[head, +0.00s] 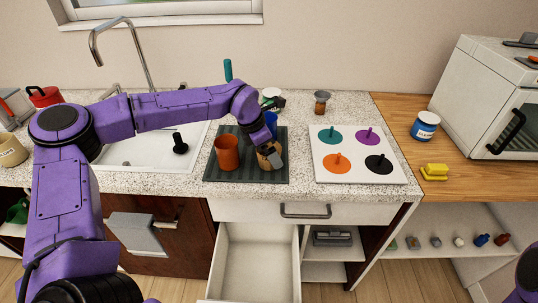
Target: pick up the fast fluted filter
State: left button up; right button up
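A round tan-brown object (264,162) sits on the dark ribbed mat (215,172), to the right of an orange cup (227,152). It may be the fluted filter, but no label or folds are clear. My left gripper (273,154) reaches down over its right side, touching or nearly touching it, and hides part of it. I cannot tell whether the fingers are closed on it. My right gripper is not in view; only a bit of my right arm shows at the bottom right corner.
A blue cup (271,122) stands just behind my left gripper. A white board (342,176) with colored discs and pegs lies to the right. An open drawer (255,262) juts out below.

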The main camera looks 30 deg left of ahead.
pick_arm(q)
jog(key=c, duration=0.8)
jog(key=shift+o, duration=0.2)
jog(key=shift+r, duration=0.1)
